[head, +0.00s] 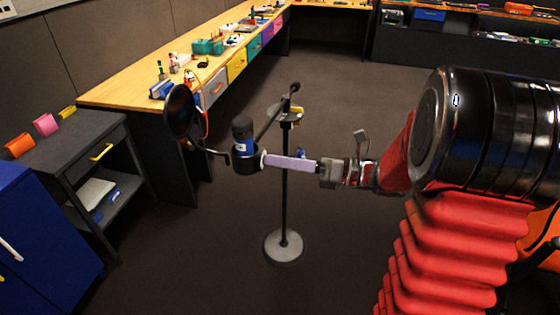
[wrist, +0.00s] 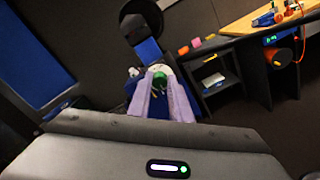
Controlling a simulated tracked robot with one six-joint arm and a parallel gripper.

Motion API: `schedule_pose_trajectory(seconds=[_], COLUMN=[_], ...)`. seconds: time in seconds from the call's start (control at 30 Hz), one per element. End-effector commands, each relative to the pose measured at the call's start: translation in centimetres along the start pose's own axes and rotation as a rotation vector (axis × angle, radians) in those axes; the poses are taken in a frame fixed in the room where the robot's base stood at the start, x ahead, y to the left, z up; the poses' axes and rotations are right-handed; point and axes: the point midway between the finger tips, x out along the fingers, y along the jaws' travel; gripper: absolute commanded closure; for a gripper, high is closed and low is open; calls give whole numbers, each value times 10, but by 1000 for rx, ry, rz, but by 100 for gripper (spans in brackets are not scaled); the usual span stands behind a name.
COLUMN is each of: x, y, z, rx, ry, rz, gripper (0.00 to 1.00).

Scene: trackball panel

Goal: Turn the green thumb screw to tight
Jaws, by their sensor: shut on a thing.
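The green thumb screw (wrist: 159,80) sits between the tips of my two lavender fingers in the wrist view, on the near side of a blue and black microphone (wrist: 148,50). My gripper (head: 264,161) is shut on the screw, and its fingers point left at the microphone's holder. The microphone (head: 243,137) stands upright in a black holder (head: 245,163) in the head view. The screw itself is hidden behind the fingertips in the head view. I cannot tell how tight it is.
A stand (head: 285,200) with a round base carries the microphone on a boom, close to my arm. A round black pop filter (head: 180,111) hangs left of the microphone. A long workbench (head: 130,88) and a dark cart (head: 70,145) stand beyond. The floor around the stand is clear.

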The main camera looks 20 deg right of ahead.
Motion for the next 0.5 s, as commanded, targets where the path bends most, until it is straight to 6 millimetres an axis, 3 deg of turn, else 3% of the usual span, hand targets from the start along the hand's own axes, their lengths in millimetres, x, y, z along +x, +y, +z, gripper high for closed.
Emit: schedule_pose_trajectory(seconds=[0.5], x=[0], y=[-2], z=[0], rx=[-45], ry=[0], rz=[-5], gripper=[100])
